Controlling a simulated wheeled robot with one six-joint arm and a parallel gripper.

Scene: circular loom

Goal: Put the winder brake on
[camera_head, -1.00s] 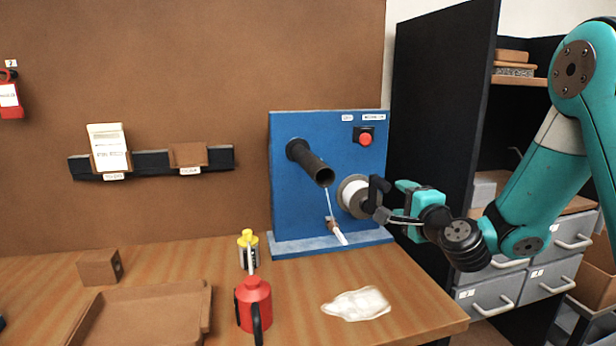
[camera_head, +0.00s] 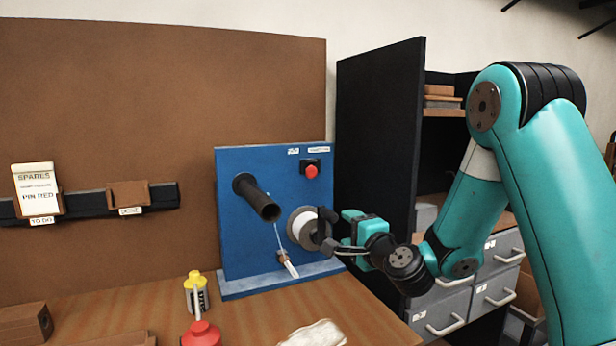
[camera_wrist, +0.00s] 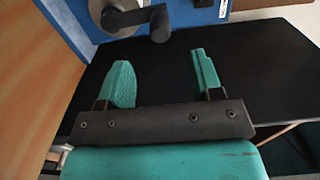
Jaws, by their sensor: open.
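The winder stands on a blue panel (camera_head: 232,190) at the back of the bench. Its white spool (camera_head: 303,232) has a black crank-like lever (camera_head: 326,222) in front of its right side. I cannot tell for sure which part is the brake. My gripper (camera_head: 344,232) is just right of the lever, partly overlapping it in the head view. In the wrist view, my gripper (camera_wrist: 160,62) is open and empty. The spool (camera_wrist: 122,18) and the black knob of the lever (camera_wrist: 160,22) lie beyond the fingertips, the knob opposite the gap.
A black tube (camera_head: 257,198) sticks out left of the spool, with a thread running down to a small white-tipped part (camera_head: 288,264). A red button (camera_head: 311,171) is above. A dark shelf (camera_head: 375,150) stands behind.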

